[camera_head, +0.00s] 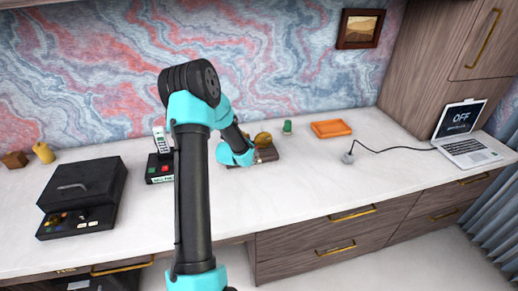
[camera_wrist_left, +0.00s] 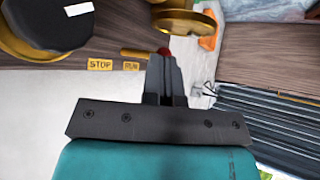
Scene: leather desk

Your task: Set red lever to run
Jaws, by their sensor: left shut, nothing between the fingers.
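The red lever's red tip (camera_wrist_left: 163,51) shows just beyond my left gripper's fingertips (camera_wrist_left: 164,60) in the left wrist view, partly hidden by them. A short brass bar (camera_wrist_left: 136,53) lies left of it. A STOP label (camera_wrist_left: 100,64) and a RUN label (camera_wrist_left: 131,66) sit on the wooden base; the red tip is right of RUN. My left gripper is shut and empty, at or very near the tip; I cannot tell if they touch. In the head view my arm hides much of the device with brass parts (camera_head: 263,138). My right gripper is not in view.
A black box (camera_head: 85,187) and a phone stand (camera_head: 160,168) are on the left of the white desk. A green item (camera_head: 287,127), an orange tray (camera_head: 331,128), a plug with a cable (camera_head: 347,158) and a laptop (camera_head: 468,150) are on the right.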

